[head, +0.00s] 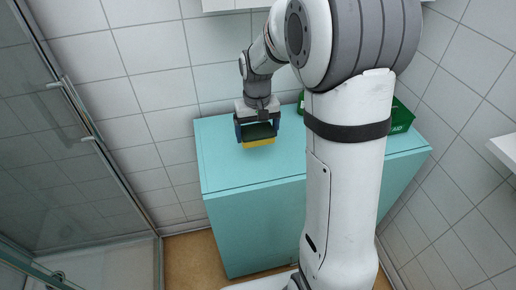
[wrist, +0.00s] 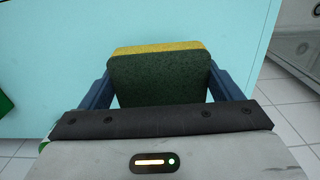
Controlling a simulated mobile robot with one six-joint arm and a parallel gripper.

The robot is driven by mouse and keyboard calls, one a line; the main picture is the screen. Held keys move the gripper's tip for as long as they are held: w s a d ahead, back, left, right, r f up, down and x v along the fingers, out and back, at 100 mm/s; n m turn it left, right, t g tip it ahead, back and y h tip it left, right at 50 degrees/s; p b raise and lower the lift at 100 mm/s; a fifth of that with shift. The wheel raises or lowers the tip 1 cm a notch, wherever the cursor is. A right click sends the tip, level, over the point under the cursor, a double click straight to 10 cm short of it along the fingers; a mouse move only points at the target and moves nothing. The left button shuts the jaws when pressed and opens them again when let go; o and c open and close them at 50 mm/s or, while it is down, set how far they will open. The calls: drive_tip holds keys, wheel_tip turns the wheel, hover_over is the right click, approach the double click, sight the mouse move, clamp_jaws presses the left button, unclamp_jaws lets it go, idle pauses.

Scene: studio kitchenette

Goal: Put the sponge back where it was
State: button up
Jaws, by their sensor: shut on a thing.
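The sponge is yellow with a dark green scouring side. In the head view the sponge (head: 258,143) shows at the end of my gripper (head: 258,131), over the left part of the turquoise cabinet top (head: 222,165). In the wrist view the sponge (wrist: 160,78) sits between the two blue fingers of my gripper (wrist: 160,86), green side toward the camera. The gripper is shut on it. I cannot tell whether the sponge touches the cabinet top.
A green box (head: 402,117) stands at the right rear of the cabinet top, partly hidden behind my arm. Tiled walls close in behind and right. A glass door with a handle (head: 75,105) is at left. The cabinet's front left top is clear.

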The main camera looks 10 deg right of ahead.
sight(258, 132)
wheel_tip(258, 132, down, 8)
drive_tip(key=shift+d+r, duration=0.1)
idle(0.4)
drive_tip(key=o, duration=0.9)
wheel_tip(258, 132, up, 12)
drive_tip(key=shift+f, duration=0.1)
drive_tip(key=s+r+t, duration=0.1)
drive_tip(key=s, duration=0.6)
drive_tip(key=s+r, duration=0.1)
drive_tip(key=s, duration=0.6)
drive_tip(key=s+r+t, duration=0.1)
drive_tip(key=s, duration=0.6)
drive_tip(key=shift+s+d+r+t, duration=0.1)
drive_tip(key=shift+d+r+t, duration=0.2)
